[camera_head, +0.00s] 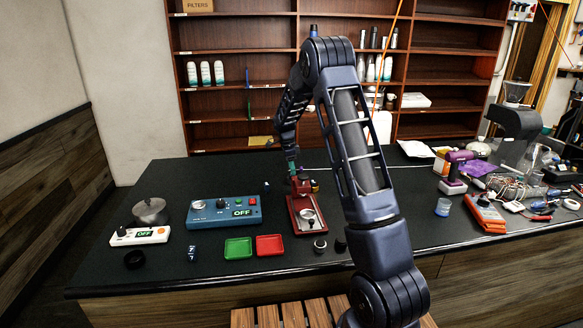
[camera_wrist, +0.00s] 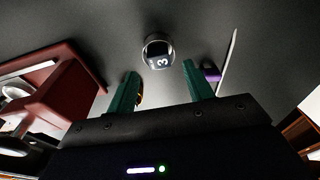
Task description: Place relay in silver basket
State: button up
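My gripper (camera_wrist: 163,82) is open, its two green fingers apart with nothing between them. Beyond the fingertips in the wrist view is a round silver basket (camera_wrist: 147,45) on the dark counter. A small dark block marked 3 (camera_wrist: 162,61), which looks like a relay, appears to sit in the basket's opening, apart from the fingers. In the head view my gripper (camera_head: 293,170) is low behind the red brewer (camera_head: 306,215), and I cannot make out the basket there. Small dark blocks with white marks (camera_head: 192,254) lie at the front left of the counter.
The red brewer (camera_wrist: 70,85) stands close at left in the wrist view. A purple item (camera_wrist: 211,73) lies by the right finger. Clutter fills the counter's right.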

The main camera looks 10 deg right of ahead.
dwell(0.5)
notch_tip(320, 180, up, 7)
dwell(0.5)
jog(key=shift+r, duration=0.15)
jog(key=s+d+r+n+t+y, duration=0.1)
jog(key=s+d+r+n, duration=0.25)
jog(key=s+r, duration=0.6)
jog(key=s+d+r+n+t+y, duration=0.1)
jog(key=s+d+r+n, duration=0.35)
jog(key=s, duration=0.85)
jog(key=s+d+n+t, duration=0.1)
jog(key=s+n, duration=0.9)
jog(key=s, duration=1.6)
jog(key=shift+s+r+t, duration=0.2)
jog(key=shift+s+t, duration=0.1)
jog(key=shift+t, duration=0.5)
